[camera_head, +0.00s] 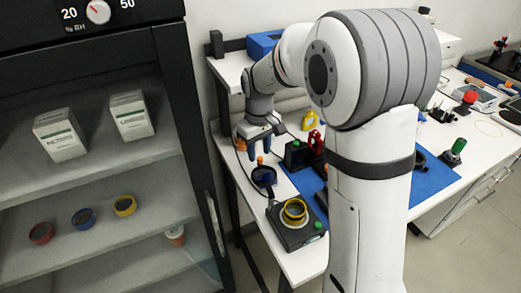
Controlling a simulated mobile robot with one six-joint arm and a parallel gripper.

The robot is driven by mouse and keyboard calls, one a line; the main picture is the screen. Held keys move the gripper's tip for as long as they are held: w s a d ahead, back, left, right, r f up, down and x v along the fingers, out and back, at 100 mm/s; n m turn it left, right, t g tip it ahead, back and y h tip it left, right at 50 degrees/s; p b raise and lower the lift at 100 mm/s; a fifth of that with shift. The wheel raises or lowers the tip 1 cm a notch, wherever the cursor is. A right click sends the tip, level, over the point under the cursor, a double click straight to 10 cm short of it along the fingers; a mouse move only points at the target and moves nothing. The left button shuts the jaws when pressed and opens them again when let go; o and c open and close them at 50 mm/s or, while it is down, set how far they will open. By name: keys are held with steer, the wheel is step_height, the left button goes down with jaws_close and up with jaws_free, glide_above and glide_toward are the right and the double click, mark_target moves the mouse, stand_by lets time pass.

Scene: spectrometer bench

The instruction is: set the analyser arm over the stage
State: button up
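A dark box-shaped instrument (296,235) sits near the front end of the white bench. It has a yellow ring (294,212) around a pale round stage and a green knob on its right. A dark round ring-shaped part (264,177) lies beyond the box, to its upper left, and is apart from the yellow ring. It looks like the analyser arm, but its joint to the box is unclear. My gripper (260,150) hangs pointing down above the bench, beyond the dark ring. Its two fingers look apart, with nothing visible between them.
A blue mat (436,180) lies on the bench, partly hidden by my arm. A dark block with a green top (297,154) and a red object (315,142) stand right of my gripper. A dark cabinet with white boxes (60,135) and coloured rings stands at left.

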steer(key=shift+f, duration=0.55)
steer(key=shift+c, duration=0.3)
jaws_close()
